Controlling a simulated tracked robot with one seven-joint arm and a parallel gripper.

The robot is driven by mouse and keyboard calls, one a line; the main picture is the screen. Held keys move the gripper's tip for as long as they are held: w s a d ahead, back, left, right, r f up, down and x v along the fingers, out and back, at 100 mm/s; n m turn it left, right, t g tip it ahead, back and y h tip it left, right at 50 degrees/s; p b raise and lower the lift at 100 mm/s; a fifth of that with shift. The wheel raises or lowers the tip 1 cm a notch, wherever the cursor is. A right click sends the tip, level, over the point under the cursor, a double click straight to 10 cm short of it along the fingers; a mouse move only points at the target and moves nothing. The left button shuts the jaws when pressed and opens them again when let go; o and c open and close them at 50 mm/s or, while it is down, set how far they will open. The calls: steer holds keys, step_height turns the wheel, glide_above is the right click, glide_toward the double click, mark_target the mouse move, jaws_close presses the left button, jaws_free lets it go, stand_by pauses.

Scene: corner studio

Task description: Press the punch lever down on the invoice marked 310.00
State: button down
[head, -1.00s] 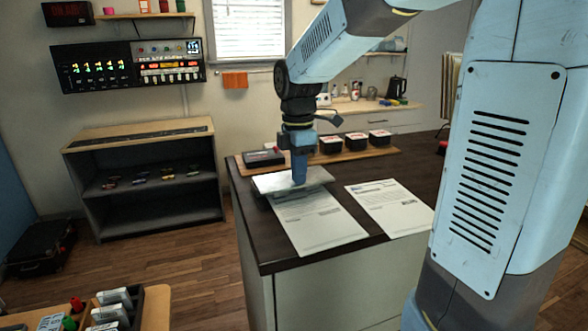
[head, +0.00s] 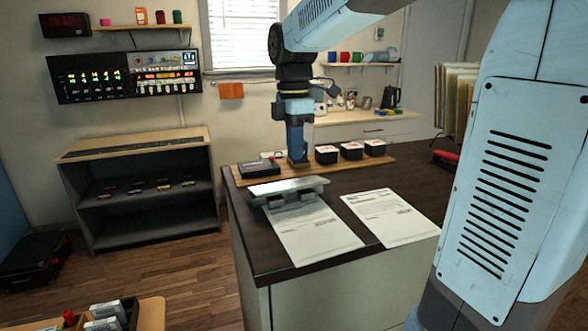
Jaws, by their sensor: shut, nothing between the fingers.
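Two printed invoices lie on the dark counter. The left invoice (head: 314,232) has its far edge at a grey metal hole punch (head: 286,187); the right invoice (head: 393,218) lies apart from it. The amounts are too small to read. The punch has a broad pale lever plate, with dark blocks showing beneath its near side. My gripper (head: 298,163) is shut and empty, pointing down. It appears just above and behind the punch, apart from the lever, in front of the wooden board; its exact height is hard to tell.
A wooden board (head: 335,165) behind the punch carries a dark flat box (head: 260,169) and several black blocks with red-and-white tops (head: 351,150). The counter (head: 262,238) is bare at its near left corner. A low shelf unit (head: 140,195) stands to the left.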

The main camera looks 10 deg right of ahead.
steer(key=shift+r, duration=2.55)
steer(key=s+d+f+m+t, duration=0.3)
steer(key=s+d+f+m, duration=0.1)
steer(key=s+m, duration=0.5)
steer(key=s+d+f+m+t, duration=0.3)
steer(key=s+m, duration=0.5)
steer(key=m, duration=0.3)
steer(key=shift+s+d+f, duration=0.4)
steer(key=shift+d+f, duration=0.3)
